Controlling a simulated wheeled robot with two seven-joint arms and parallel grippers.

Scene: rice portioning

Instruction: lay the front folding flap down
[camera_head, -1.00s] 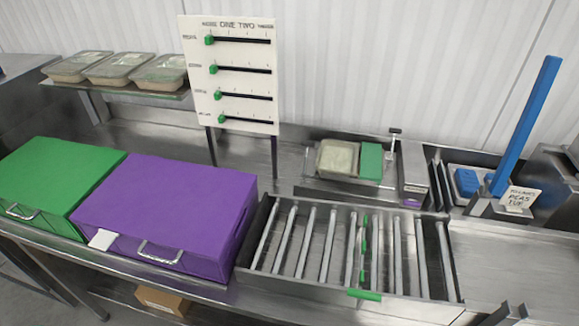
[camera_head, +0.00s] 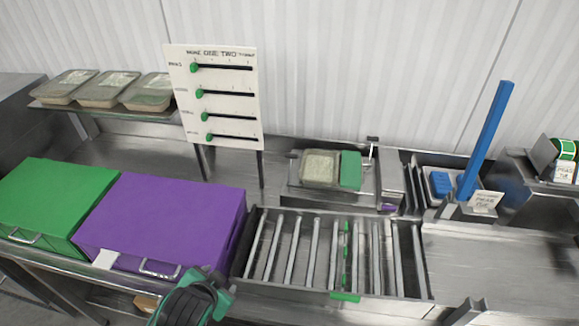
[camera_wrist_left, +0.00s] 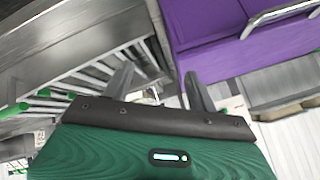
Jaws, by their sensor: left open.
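The roller tray (camera_head: 290,285) stands on the bench with several grey rollers and a green-marked bar inside. A green tab (camera_head: 345,297) sits on the tray's front wall, which looks upright. I cannot tell for sure whether this wall is the front folding flap. My left gripper (camera_wrist_left: 160,88) is open, with two grey fingers apart and nothing seen between them. In the head view its green and black body (camera_head: 195,298) is at the bottom, in front of the purple box and left of the tray. My right gripper is not in view.
A purple box (camera_head: 165,220) and a green box (camera_head: 55,200) stand left of the tray. A slider board (camera_head: 215,97) rises behind. A scale with a filled container (camera_head: 320,168) and a blue upright bar (camera_head: 487,140) are behind and right. The bench at right (camera_head: 490,255) is mostly clear.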

